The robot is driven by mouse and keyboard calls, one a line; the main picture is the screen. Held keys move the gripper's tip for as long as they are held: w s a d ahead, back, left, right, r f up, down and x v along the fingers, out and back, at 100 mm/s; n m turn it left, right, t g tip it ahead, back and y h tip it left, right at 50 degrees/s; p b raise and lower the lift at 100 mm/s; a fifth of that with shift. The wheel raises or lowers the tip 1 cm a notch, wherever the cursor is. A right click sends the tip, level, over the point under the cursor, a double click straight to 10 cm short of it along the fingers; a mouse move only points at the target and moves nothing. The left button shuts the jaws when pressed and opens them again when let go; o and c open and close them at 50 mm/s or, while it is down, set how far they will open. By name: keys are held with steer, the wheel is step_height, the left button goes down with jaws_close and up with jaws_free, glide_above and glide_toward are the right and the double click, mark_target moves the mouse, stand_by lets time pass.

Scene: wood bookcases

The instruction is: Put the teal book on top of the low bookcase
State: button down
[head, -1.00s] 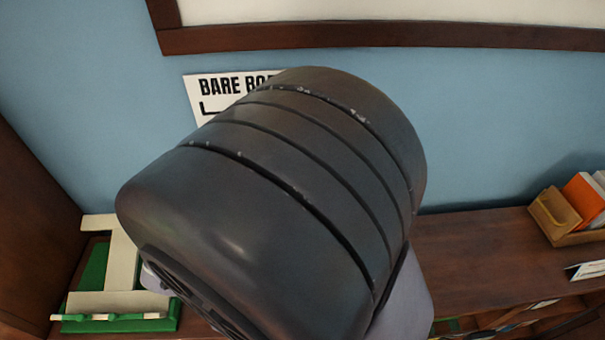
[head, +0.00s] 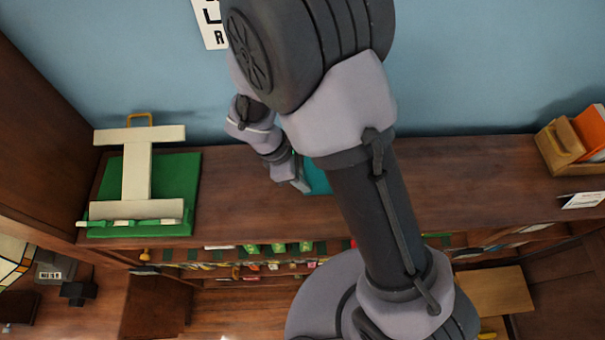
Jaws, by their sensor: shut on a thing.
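The low bookcase (head: 470,180) has a brown wood top that runs along the blue wall, with shelves of books below its front edge. My gripper (head: 300,180) is over the middle of that top, shut on the teal book (head: 317,178). Only a small teal part of the book shows; my arm hides the rest. I cannot tell whether the book touches the wood or hangs a little above it.
A green board with a cream stand (head: 137,175) sits on the left of the top. A wooden box (head: 560,150) with an orange book and a small white card (head: 583,200) are at the right. Bare wood lies between them.

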steer(key=shift+s+f, duration=0.1)
steer(key=shift+s, duration=0.05)
steer(key=c, duration=1)
jaws_free()
steer(key=shift+o, duration=0.2)
steer(key=v, duration=1.2)
steer(key=shift+r+p, duration=0.25)
steer(key=shift+p, duration=0.15)
steer(key=shift+d, duration=0.1)
